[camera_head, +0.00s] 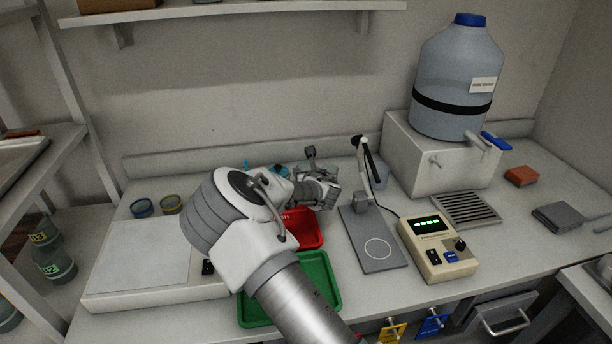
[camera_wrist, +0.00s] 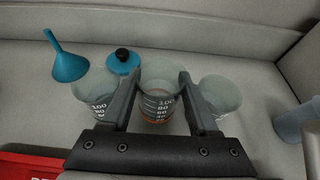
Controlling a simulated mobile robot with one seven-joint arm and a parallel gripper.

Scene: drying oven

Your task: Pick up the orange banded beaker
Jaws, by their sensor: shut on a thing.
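The orange banded beaker (camera_wrist: 158,97) is a clear beaker with white graduations and an orange band low on its wall, in the middle of the wrist view. My gripper (camera_wrist: 157,82) has one finger on each side of it and is shut on it. The beaker appears upright; whether its base touches the bench cannot be told. In the head view my gripper (camera_head: 322,178) reaches the back of the bench, and I cannot make out the banded beaker there.
Clear beakers stand close on the left (camera_wrist: 93,93) and right (camera_wrist: 219,95). A blue funnel (camera_wrist: 68,66) and blue stopper (camera_wrist: 123,63) lie behind. A red tray (camera_head: 308,232), green tray (camera_head: 318,275) and stand with a thin arm (camera_head: 372,240) are nearby.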

